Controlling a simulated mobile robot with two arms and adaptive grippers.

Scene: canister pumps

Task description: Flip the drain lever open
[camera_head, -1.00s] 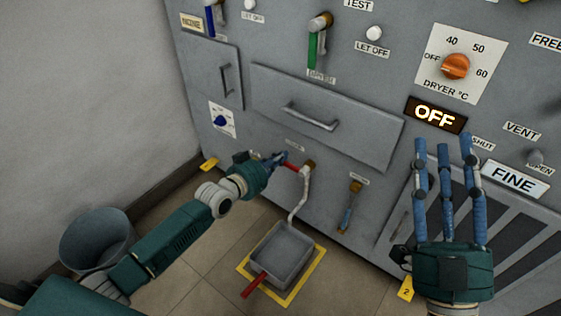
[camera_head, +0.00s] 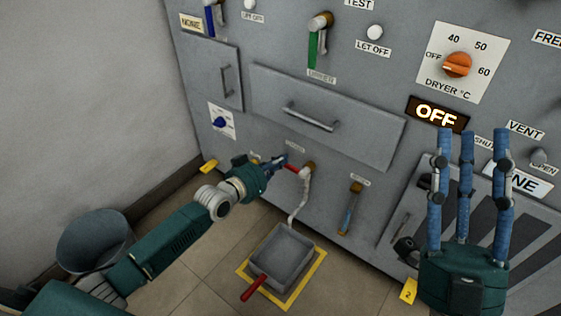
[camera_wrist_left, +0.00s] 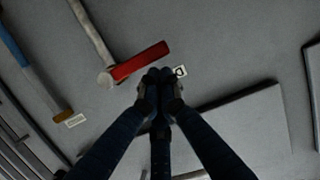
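The drain lever (camera_head: 291,168) is a short red handle on a brown-and-pale fitting low on the grey panel. In the left wrist view the red handle (camera_wrist_left: 141,62) lies slantwise, just beyond my fingertips. My left gripper (camera_head: 280,160) is by the handle's left end. In the wrist view its fingers are drawn together at the tips (camera_wrist_left: 160,78), with nothing visible between them. I cannot tell whether they touch the handle. A pale pipe or hose (camera_head: 301,198) runs down from the fitting. My right gripper (camera_head: 467,140) has its fingers extended upward, apart and empty, before the panel.
A grey tray (camera_head: 283,257) with a red handle stands on a yellow-bordered floor patch below the fitting. A blue-handled lever (camera_head: 349,212) hangs to the right. A drawer (camera_head: 340,130) is above. A grey bucket (camera_head: 95,240) stands at the left.

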